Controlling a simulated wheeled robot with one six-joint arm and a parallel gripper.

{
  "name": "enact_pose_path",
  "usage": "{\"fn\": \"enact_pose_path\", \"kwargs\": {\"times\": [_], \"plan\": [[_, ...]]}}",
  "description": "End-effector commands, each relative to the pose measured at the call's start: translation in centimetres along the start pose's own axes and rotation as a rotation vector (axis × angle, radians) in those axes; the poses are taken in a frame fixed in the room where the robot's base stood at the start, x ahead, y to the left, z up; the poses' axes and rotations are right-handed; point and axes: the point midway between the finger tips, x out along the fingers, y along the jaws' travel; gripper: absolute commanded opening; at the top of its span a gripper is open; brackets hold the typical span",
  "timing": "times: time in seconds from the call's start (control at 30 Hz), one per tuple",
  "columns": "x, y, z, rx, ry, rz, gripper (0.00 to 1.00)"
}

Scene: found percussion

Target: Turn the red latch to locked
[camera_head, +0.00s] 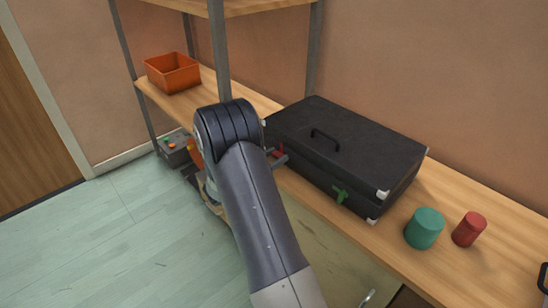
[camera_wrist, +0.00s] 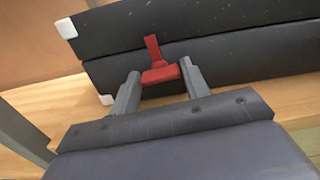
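The red latch (camera_wrist: 157,64) is on the front face of the black case (camera_wrist: 235,43), across the seam between lid and body. In the wrist view it has an upright arm and a wider lower part. My gripper (camera_wrist: 162,80) is open, with one finger on each side of the latch's lower part. The right finger looks very near or touching it; I cannot tell which. In the head view the red latch (camera_head: 277,153) is partly hidden by my arm. A green latch (camera_head: 341,194) is on the same front face, further right.
The case stands on a wooden bench (camera_head: 470,268). A green cylinder (camera_head: 424,229) and a red cylinder (camera_head: 469,229) stand to its right. An orange bin (camera_head: 172,73) sits on the shelf at the left. A grey metal post (camera_head: 222,60) rises behind my arm.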

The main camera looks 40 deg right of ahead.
Motion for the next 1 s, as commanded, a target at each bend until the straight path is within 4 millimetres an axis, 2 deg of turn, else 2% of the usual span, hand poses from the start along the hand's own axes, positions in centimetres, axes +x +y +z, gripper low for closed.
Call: {"fn": "enact_pose_path", "kwargs": {"times": [0.03,0.3,0.67,0.9,0.93,1.0], "plan": [[-0.01,0.0,0.0,0.0,0.0,0.0,0.4],[-0.02,0.0,-0.01,0.0,0.0,0.0,0.18],[-0.03,0.02,-0.2,0.102,0.0,0.0,0.17],[-0.03,-0.01,-0.03,0.107,0.001,0.0,0.17],[-0.03,-0.01,-0.03,0.107,0.001,0.0,0.42],[-0.03,0.0,-0.03,0.107,0.001,0.0,0.47]]}}
